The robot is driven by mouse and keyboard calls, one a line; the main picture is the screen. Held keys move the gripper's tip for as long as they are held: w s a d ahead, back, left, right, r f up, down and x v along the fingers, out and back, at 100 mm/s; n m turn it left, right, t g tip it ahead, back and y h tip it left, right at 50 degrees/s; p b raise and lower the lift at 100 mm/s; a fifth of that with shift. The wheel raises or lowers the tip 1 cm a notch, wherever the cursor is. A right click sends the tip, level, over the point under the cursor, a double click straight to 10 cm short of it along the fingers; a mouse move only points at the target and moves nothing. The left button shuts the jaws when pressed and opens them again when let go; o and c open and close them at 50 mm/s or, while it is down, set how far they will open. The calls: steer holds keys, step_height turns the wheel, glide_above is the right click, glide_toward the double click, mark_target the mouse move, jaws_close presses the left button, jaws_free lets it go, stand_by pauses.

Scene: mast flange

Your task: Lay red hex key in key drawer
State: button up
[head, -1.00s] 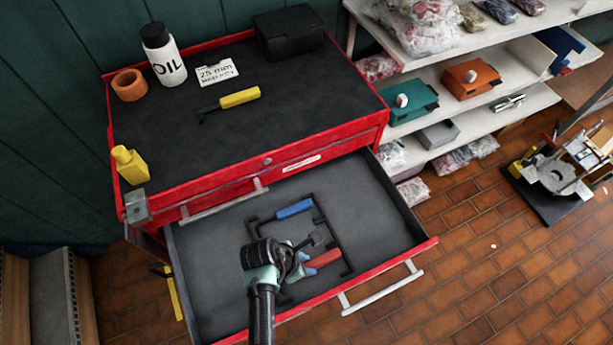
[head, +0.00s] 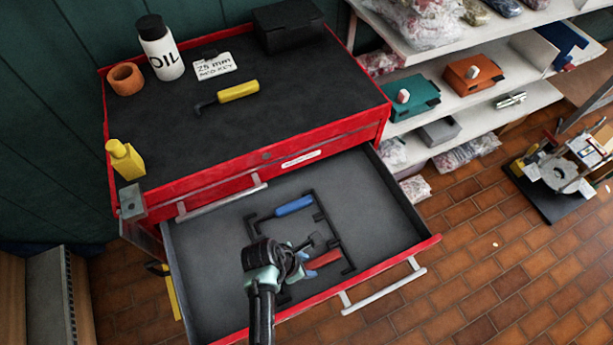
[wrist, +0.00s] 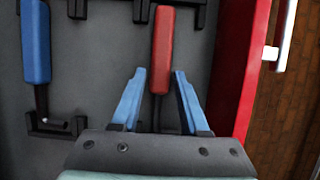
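The red hex key (head: 323,259) lies in the open key drawer (head: 385,205), near the drawer's front right. In the wrist view its red handle (wrist: 161,45) runs straight away from me. My gripper (head: 303,262) is low over the drawer. In the wrist view my gripper's blue fingers (wrist: 159,73) stand open on both sides of the near end of the handle, with a small gap each side. The near end of the key is partly hidden behind the gripper body.
A blue-handled hex key (head: 294,206) lies in the drawer among black holders (head: 328,230). On the cabinet top are a yellow hex key (head: 238,91), a label card (head: 215,66), an oil bottle (head: 160,50) and a black box (head: 288,28). The drawer's right side is clear.

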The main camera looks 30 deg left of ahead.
steer(key=shift+o, duration=1.4)
steer(key=v, duration=1.3)
steer(key=shift+p, duration=0.45)
